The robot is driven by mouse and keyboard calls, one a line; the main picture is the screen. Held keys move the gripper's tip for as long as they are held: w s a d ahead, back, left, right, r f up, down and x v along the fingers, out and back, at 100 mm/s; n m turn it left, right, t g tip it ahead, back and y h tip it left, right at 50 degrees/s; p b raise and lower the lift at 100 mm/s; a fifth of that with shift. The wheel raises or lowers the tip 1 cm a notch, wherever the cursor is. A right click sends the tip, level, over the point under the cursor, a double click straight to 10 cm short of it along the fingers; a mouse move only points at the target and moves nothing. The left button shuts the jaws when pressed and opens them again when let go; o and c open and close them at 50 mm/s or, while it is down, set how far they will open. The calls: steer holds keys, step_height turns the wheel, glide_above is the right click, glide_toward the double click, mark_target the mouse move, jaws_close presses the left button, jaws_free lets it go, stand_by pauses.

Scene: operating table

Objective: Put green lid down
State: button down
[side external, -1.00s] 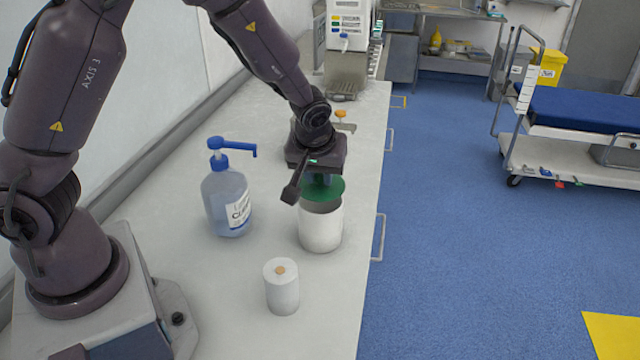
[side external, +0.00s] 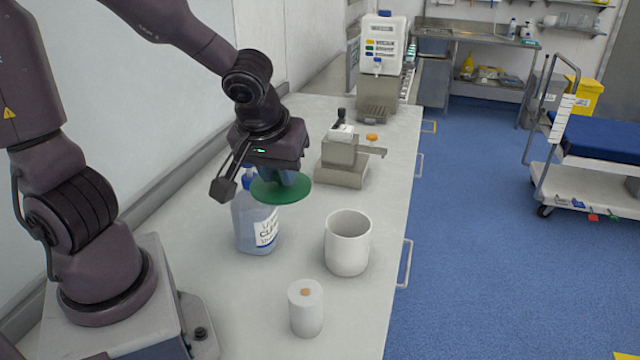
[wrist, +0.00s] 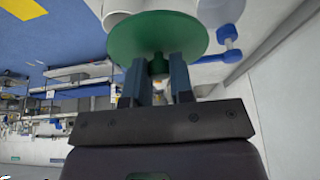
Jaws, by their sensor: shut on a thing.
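The green lid (side external: 286,190) is a flat round disc held in the air by my gripper (side external: 280,175). My gripper is shut on the lid's knob, and the lid also shows in the wrist view (wrist: 157,32). In the side view the lid hangs in front of the upper part of the clear bottle (side external: 255,222) and hides much of its blue pump. The white pot (side external: 347,245) stands open on the counter to the right of and below the lid, apart from it.
A white roll (side external: 306,310) stands in front of the pot on the counter (side external: 240,300). A beige device with an orange knob (side external: 345,160) stands behind the pot. A dispenser (side external: 383,50) stands at the far end. Counter between bottle and roll is clear.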

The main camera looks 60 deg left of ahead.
step_height(320, 180, up, 5)
steer(key=w, duration=0.1)
steer(key=w+a+r, duration=0.1)
steer(key=w+a, duration=0.1)
steer(key=shift+w+r, duration=0.15)
steer(key=shift+w, duration=0.25)
steer(key=w+a+f, duration=0.2)
steer(key=w+a, duration=0.7)
steer(key=w, duration=0.2)
step_height(320, 180, down, 15)
steer(key=w+a+f, duration=0.1)
steer(key=w+f, duration=0.2)
steer(key=w, duration=0.1)
steer(key=w+a+f, duration=0.1)
steer(key=w+f, duration=0.2)
steer(key=w, duration=0.1)
steer(key=w+a+f, duration=0.2)
steer(key=w+f, duration=0.1)
steer(key=w, duration=0.1)
steer(key=shift+w+a, duration=0.1)
steer(key=shift+w+a+f, duration=0.2)
steer(key=shift+w+f, duration=0.35)
steer(key=shift+f, duration=1.5)
